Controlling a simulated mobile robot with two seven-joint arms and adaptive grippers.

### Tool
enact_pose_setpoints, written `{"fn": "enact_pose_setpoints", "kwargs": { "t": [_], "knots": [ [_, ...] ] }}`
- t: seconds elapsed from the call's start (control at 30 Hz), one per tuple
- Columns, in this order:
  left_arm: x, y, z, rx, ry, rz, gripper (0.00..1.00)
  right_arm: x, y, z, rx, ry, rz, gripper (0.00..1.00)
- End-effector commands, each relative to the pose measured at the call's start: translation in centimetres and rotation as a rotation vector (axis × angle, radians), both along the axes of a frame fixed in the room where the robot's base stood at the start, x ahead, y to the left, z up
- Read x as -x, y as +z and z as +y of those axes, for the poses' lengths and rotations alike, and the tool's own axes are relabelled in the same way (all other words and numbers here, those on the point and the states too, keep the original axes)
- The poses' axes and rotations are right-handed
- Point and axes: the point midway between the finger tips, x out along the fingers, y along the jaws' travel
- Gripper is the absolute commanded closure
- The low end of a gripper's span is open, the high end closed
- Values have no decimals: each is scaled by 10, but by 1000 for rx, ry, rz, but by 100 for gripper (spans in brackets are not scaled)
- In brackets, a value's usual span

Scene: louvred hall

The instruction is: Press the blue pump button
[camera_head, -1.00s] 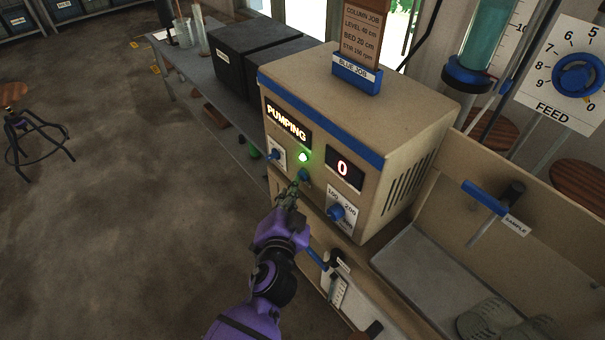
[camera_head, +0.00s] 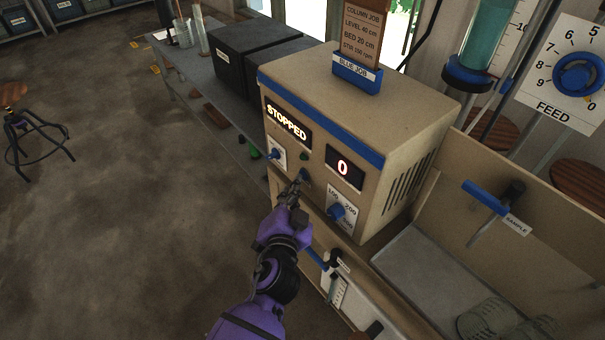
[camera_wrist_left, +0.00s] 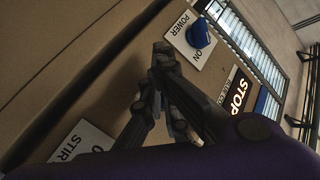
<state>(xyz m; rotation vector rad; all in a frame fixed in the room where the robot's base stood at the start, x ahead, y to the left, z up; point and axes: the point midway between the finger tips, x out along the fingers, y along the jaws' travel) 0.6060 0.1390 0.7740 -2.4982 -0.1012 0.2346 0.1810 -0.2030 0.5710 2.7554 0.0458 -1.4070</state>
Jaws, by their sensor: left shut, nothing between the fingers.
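The beige pump box (camera_head: 410,120) with a blue stripe stands on the bench. Its left display (camera_head: 287,122) reads STOPPED, and it also shows in part in the left wrist view (camera_wrist_left: 238,92). The small round lamp (camera_head: 304,157) is dark. The blue pump button (camera_head: 305,173) is a small dark blue spot below the lamp, partly covered by my fingertips. My left gripper (camera_head: 298,184) is shut and empty, its tips right at the button; I cannot tell whether they touch. In the left wrist view the fingers (camera_wrist_left: 163,52) hide the button. My right gripper is not in view.
A blue power knob (camera_head: 275,153) sits left of the button and a blue stir knob (camera_head: 337,212) lower right. The right display (camera_head: 343,168) reads 0. A tray (camera_head: 410,255) lies at right.

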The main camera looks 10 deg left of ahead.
Motion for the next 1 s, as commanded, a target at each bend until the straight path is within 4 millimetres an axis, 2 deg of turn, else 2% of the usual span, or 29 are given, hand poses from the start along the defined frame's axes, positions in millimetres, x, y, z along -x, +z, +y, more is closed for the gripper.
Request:
{"fn": "enact_pose_setpoints", "kwargs": {
  "t": [0.8, 1.0],
  "knots": [
    [5, 1, 2, -1, -4, -1, 100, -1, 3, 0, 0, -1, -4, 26],
    [17, 1, 12, -1, -1, -1, 100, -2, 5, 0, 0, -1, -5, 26]
  ]
}}
